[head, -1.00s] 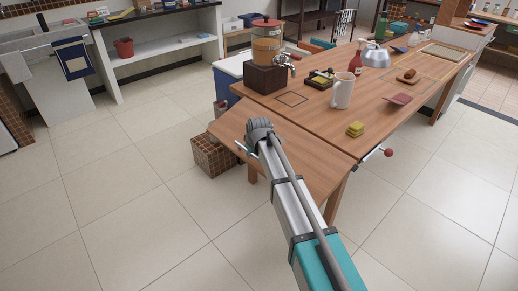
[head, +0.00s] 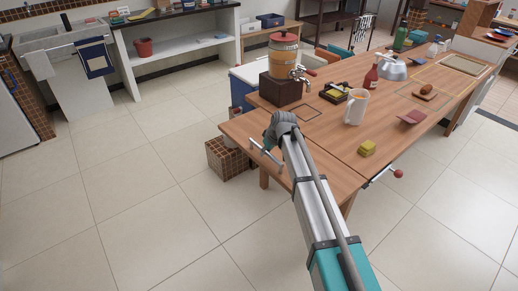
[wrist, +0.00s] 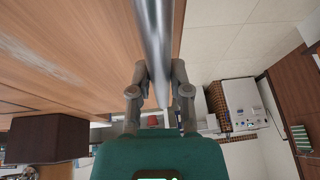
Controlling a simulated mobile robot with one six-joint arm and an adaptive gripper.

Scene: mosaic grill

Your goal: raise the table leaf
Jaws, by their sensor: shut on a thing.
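The wooden table leaf (head: 240,126) is at the near end of the long table (head: 335,135); its surface looks about level with the tabletop, but I cannot tell exactly. A metal bar handle (head: 264,155) runs along the leaf's outer edge. In the wrist view the handle (wrist: 152,35) passes between the fingers of my gripper (wrist: 160,85), which is shut on it beside the wood. In the head view my own wrist (head: 283,124) hides the fingers and part of the leaf. A rod with a red knob (head: 398,173) sticks out at the table's right side.
A brown tiled box (head: 225,158) is on the floor by the leaf. The floor at left is clear.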

